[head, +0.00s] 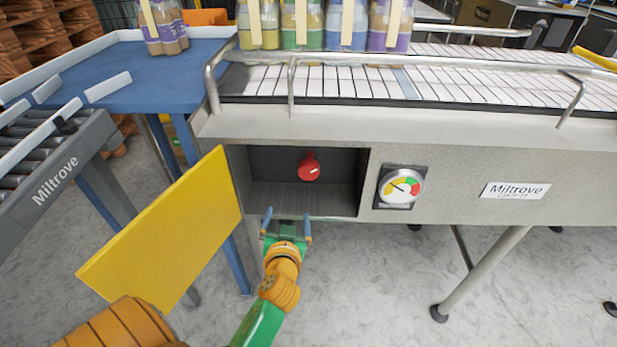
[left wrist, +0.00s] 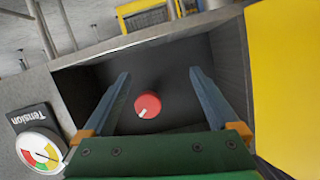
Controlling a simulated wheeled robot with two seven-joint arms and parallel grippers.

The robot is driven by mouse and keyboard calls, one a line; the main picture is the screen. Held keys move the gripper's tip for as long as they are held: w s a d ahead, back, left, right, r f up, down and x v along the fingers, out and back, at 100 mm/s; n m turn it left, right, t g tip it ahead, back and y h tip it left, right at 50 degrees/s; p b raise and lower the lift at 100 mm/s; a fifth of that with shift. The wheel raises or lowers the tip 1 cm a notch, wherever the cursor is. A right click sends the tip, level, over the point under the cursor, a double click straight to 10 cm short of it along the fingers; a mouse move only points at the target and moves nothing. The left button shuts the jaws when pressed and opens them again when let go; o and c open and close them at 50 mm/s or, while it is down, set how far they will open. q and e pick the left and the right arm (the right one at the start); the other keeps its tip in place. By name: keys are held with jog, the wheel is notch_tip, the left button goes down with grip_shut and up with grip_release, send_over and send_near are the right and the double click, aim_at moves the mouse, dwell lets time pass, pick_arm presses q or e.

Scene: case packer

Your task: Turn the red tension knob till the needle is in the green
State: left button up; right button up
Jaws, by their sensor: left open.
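The red tension knob (head: 309,167) sits on the back wall of an open recess in the conveyor's side. It has a white mark and also shows in the left wrist view (left wrist: 148,103), framed between my fingers. My left gripper (head: 287,219) is open and empty at the recess's lower front edge, apart from the knob. The round gauge (head: 401,187) is right of the recess; its needle points to the left, toward the yellow side and outside the green band. The gauge also shows in the left wrist view (left wrist: 40,151). My right gripper is not in view.
A yellow door (head: 165,235) stands swung open left of the recess, close beside my left arm. The recess walls (head: 353,170) surround the knob. Bottles (head: 302,25) stand on the conveyor above. A blue table (head: 150,75) and a roller track (head: 45,165) are at left.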

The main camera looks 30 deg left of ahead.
aim_at(308, 174)
pick_arm(q)
jog(key=w+r+t, duration=0.1)
jog(key=w+r, duration=0.1)
jog(key=w+d+r+t, duration=0.1)
jog(key=w, duration=0.1)
jog(key=w+r+t, duration=0.1)
jog(key=r+t, duration=0.1)
jog(key=shift+w+d+r+m, duration=0.15)
jog(key=shift+w+r+m, duration=0.2)
jog(key=shift+w+m, duration=0.05)
jog(key=x, duration=0.6)
jog(key=shift+w+a, duration=0.2)
jog(key=shift+w, duration=0.15)
jog(key=shift+s, duration=0.1)
jog(key=c, duration=1.3)
jog(key=shift+c, duration=0.2)
jog(key=shift+m, duration=0.3)
jog(key=m, duration=0.6)
jog(key=m+g, duration=0.1)
jog(key=m, duration=0.5)
jog(key=shift+p, duration=0.35)
